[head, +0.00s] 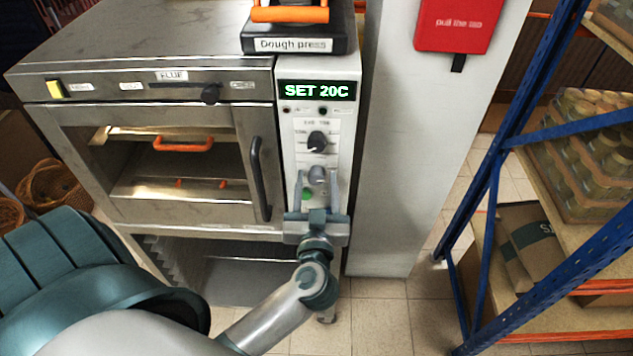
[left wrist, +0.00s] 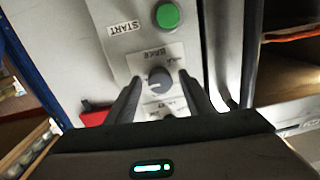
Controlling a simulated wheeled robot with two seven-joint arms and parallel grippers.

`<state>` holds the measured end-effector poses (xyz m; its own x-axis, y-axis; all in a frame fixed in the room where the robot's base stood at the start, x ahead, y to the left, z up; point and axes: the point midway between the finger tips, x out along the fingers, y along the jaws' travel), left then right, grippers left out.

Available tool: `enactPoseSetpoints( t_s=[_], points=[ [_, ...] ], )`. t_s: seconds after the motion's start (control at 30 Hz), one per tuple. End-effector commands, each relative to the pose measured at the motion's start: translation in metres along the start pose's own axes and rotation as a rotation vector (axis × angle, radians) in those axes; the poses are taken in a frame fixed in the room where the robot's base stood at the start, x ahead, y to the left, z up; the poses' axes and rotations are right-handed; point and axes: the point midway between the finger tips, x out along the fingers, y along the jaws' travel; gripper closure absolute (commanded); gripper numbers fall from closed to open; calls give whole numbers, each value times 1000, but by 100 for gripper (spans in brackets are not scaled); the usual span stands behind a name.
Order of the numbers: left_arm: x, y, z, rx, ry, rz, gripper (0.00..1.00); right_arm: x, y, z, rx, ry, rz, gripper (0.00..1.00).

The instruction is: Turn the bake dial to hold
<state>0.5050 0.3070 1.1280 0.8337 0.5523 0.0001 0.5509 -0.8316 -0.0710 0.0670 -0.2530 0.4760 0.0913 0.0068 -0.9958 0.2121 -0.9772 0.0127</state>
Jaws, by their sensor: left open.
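The bake dial is a grey round knob (head: 317,174) on the oven's pale control panel, below a black knob. It also shows in the left wrist view (left wrist: 158,80), with a label reading BAKE beside it, upside down. A light mark runs on its face; which word it points at is too small to read. My left gripper (head: 318,182) is open, its fingers on either side of the dial. In the left wrist view the fingertips (left wrist: 160,77) flank the dial with a gap showing; contact cannot be told. My right gripper is out of view.
A green START button (left wrist: 167,16) sits close to the dial, near a finger. Above are a black knob (head: 317,142) and a display (head: 317,90) reading SET 20C. The oven door handle (head: 260,178) stands out left of the panel. A white pillar (head: 405,150) rises at right.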

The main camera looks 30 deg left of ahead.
Motion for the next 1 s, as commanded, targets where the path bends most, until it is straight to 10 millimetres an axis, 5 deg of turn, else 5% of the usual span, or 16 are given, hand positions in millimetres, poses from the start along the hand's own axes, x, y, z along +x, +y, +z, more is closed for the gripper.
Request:
enactPoseSetpoints(
  t_s=[0.03,0.2,0.67,1.0],
  points=[
    [0,0,0,0,0,0,57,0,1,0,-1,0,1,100],
    [0,0,0,0,0,0,93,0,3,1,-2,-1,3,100],
    [0,0,0,-61,-3,0,93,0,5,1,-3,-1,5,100],
    [0,0,0,-277,-11,0,93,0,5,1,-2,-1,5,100]
  ],
)
